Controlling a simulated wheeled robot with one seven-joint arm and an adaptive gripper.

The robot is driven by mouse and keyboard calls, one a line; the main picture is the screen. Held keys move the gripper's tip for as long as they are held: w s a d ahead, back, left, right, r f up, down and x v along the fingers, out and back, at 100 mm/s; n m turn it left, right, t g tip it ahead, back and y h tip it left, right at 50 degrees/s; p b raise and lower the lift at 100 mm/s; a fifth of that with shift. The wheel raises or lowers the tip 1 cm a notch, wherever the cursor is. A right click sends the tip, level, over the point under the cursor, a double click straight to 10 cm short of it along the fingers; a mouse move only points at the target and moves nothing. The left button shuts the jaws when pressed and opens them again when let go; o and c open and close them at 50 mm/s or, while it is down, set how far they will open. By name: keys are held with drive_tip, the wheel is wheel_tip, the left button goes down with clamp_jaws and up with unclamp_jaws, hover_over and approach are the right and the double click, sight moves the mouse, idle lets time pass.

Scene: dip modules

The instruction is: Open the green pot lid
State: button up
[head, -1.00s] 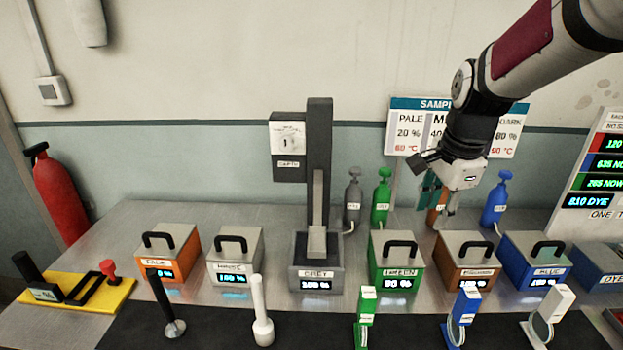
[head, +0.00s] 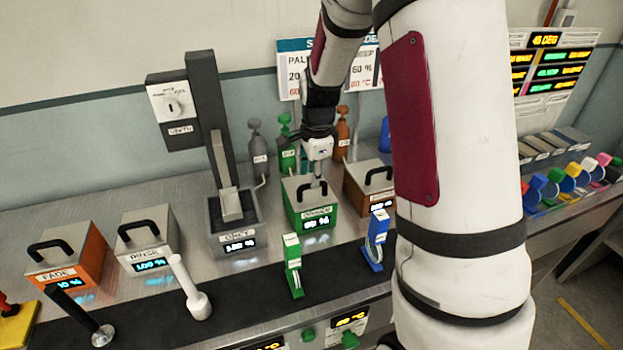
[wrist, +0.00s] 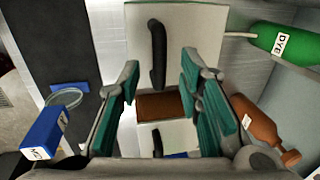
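The green pot (head: 296,215) stands on the steel bench in the head view. Its grey lid (head: 297,186) sits on top, with a black handle mostly hidden by my gripper. My gripper (head: 320,182) points down just above this lid. In the wrist view, my gripper (wrist: 162,66) is open, with its teal finger pads spread apart. A black handle (wrist: 157,48) on a pale lid (wrist: 190,25) shows between and beyond the fingertips. I see no finger contact with it.
An orange-brown pot (head: 357,200) stands close to the right of the green pot, and the grey pot (head: 237,240) to the left. Dye bottles (head: 286,155) stand behind. A green tagged stand (head: 293,265) and a blue one (head: 376,245) are in front.

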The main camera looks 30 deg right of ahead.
drive_tip(key=shift+w+f, duration=0.15)
drive_tip(key=shift+f, duration=0.55)
drive_tip(key=shift+w+f, duration=0.1)
drive_tip(key=shift+f, duration=0.55)
drive_tip(key=shift+c, duration=0.3)
clamp_jaws()
